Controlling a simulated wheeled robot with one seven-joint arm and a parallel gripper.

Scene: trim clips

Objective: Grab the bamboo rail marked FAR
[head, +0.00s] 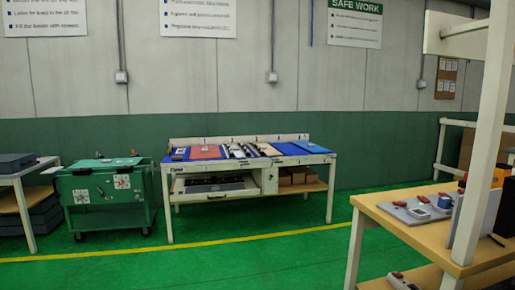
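A white workbench (318,160) stands against the far wall, beyond the yellow floor line. Several long narrow dark and pale strips (238,151) lie on the middle of its top. A tan strip (268,149) lies just right of them. They are too small for me to read any marking, so I cannot tell whether one is the bamboo rail marked FAR. My gripper is not in view.
A green wheeled cart (104,200) stands left of the workbench. A wooden-topped table (400,225) with a white post (482,150) and small devices is close on the right. The green floor (220,265) ahead is clear.

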